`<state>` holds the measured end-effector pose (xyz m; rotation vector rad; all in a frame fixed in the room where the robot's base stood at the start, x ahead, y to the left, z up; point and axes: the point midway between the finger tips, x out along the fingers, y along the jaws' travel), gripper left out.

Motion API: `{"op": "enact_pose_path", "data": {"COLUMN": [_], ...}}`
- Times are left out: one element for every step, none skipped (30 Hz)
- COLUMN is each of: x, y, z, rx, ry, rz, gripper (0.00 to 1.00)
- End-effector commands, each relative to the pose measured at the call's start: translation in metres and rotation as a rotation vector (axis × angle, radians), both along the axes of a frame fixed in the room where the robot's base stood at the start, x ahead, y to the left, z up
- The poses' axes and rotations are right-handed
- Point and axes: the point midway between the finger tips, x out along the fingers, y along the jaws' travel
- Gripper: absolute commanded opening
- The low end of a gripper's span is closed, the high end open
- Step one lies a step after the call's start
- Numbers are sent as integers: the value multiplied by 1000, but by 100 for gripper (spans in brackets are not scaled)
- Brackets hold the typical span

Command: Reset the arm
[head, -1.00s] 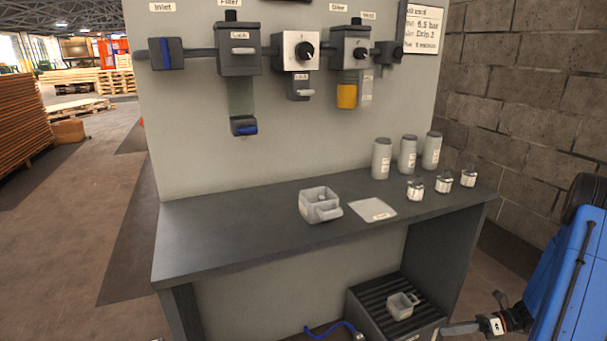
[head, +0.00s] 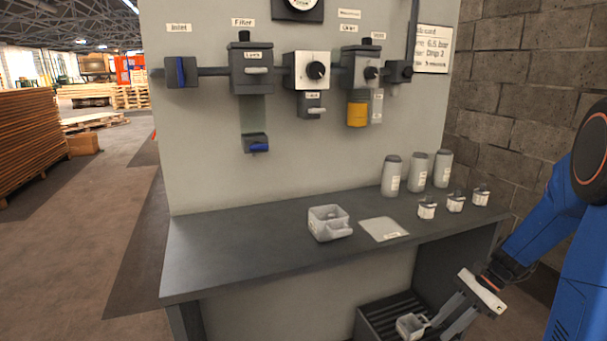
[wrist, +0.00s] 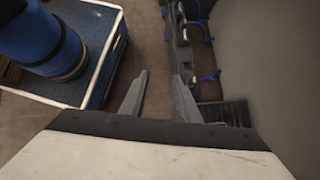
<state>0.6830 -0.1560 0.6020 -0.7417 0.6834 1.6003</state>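My arm reaches in from the right in the head view. My gripper (head: 443,324) points down and left at the bench's lower right. Its fingers look spread. In the wrist view my gripper (wrist: 160,95) has its two fingers apart with only floor between them. A grey cup (head: 409,327) sits on the ribbed dark tray (head: 376,317) under the bench, close to the fingertips in the picture; I cannot tell whether they touch. In the wrist view a dark ribbed surface (wrist: 225,112) lies right of the fingers.
The bench (head: 230,255) carries a grey square bowl (head: 328,223), a pale plate (head: 384,229), three grey canisters (head: 417,172) and three small jars (head: 455,203). Behind it stands a panel (head: 205,130) with valves and gauges. A block wall (head: 500,80) is at right. Open floor (head: 90,220) lies left.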

Motion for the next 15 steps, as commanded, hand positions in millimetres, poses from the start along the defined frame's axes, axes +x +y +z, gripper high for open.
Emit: {"op": "enact_pose_path", "data": {"x": [-5,-8,-12,-16,-19,-23,-27,-30,-35,-39,-42,-47,-50,-54,-59], "y": [7,10,14,18,21,25,28,30,34,37,39,43,45,48,51], "z": [10,15,21,25,30,36,40,44,49,53,57,62,66,70,74], "rx": [-26,-41,-59,-73,-86,-105,-119,-133,-152,-165,-178,-197,-210,-224,-243], "ry": [-34,-52,-77,-93,-111,-135,-153,-172,-194,-212,-230,-254,-271,-289,-312], "rz": [44,68,102,127,152,185,211,235,269,294,319,353,378,402,436], "gripper": [29,29,29,29,29,29,29,29,29,29,29,29,29,29,29]}}
